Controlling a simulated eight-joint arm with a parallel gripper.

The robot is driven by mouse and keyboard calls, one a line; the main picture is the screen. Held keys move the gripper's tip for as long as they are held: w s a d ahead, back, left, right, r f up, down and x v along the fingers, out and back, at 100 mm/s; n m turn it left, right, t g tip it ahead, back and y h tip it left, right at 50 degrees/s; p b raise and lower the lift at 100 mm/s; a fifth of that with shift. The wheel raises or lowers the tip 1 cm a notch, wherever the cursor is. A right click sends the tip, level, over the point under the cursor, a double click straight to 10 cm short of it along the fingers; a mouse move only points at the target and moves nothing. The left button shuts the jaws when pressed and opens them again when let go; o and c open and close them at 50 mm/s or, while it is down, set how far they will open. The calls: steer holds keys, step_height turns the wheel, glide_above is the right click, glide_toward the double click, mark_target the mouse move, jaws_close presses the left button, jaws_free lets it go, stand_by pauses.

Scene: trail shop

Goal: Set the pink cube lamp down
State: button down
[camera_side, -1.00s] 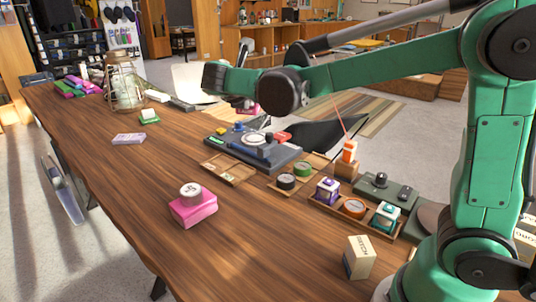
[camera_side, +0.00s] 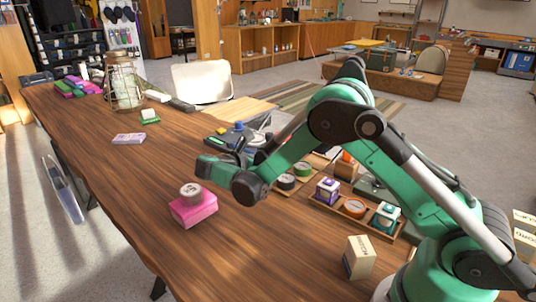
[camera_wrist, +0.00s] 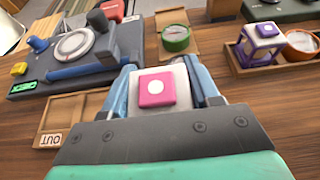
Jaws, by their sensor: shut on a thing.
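The pink cube lamp (camera_wrist: 157,88), a pale cube with a pink top and a white dot, is between the fingers of my gripper (camera_wrist: 165,80) in the wrist view. The gripper is shut on it. In the side view my arm hides the lamp, and the gripper is low over the middle of the table (camera_side: 130,190). I cannot tell whether the lamp's underside touches anything. An open wooden tray marked OUT (camera_wrist: 58,120) lies to the left of the lamp in the wrist view; the part in view is empty.
A grey device with a round dial (camera_wrist: 78,50) stands beyond the OUT tray. A green tin (camera_wrist: 176,38) is ahead. A purple-and-white lamp (camera_wrist: 262,42) and an orange tin (camera_wrist: 301,44) share a tray at right. A pink box (camera_side: 194,208) with a round tin on top stands on the table.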

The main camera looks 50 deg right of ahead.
steer(key=shift+f, duration=2.8)
steer(key=shift+f, duration=0.15)
steer(key=shift+c, duration=1.1)
jaws_free()
